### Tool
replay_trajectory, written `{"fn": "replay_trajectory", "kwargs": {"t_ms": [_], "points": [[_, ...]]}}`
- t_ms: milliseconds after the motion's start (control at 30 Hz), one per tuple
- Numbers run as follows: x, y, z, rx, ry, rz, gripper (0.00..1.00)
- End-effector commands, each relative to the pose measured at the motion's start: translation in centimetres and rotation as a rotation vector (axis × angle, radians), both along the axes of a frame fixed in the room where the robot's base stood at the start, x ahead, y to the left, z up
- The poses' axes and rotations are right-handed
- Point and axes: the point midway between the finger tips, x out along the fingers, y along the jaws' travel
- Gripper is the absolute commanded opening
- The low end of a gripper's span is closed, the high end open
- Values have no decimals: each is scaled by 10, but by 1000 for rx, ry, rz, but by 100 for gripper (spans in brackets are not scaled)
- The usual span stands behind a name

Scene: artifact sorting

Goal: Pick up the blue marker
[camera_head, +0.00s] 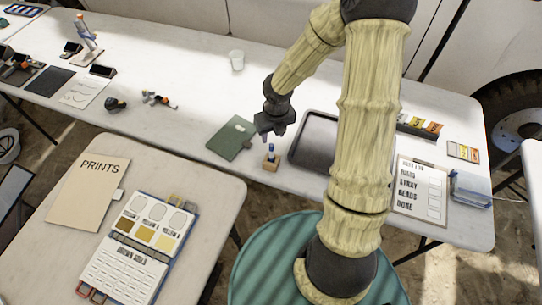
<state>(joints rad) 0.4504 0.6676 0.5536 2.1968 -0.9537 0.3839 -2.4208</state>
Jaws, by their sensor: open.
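The blue marker (271,148) stands upright in a small wooden holder (271,164) on the white table, left of a dark grey tray. It is small in view and its lower part is hidden by the holder. My gripper (272,133) is open, points down and is just above the marker. No object shows clearly between its fingers. I cannot tell whether the fingers touch the marker's top.
The grey tray (300,135) lies right of the holder, partly behind my arm. A green notebook (232,138) lies to the left. A checklist sheet (419,188) lies on the right.

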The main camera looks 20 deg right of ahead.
Motion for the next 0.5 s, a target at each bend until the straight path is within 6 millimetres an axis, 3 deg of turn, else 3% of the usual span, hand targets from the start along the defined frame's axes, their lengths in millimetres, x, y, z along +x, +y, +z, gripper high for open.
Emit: {"fn": "replay_trajectory", "kwargs": {"t_ms": [33, 300, 500], "points": [[1, 1, -13, 1, 2, 1, 42], [7, 1, -60, -1, 1, 2, 42], [9, 2, -78, -1, -1, 1, 42]]}}
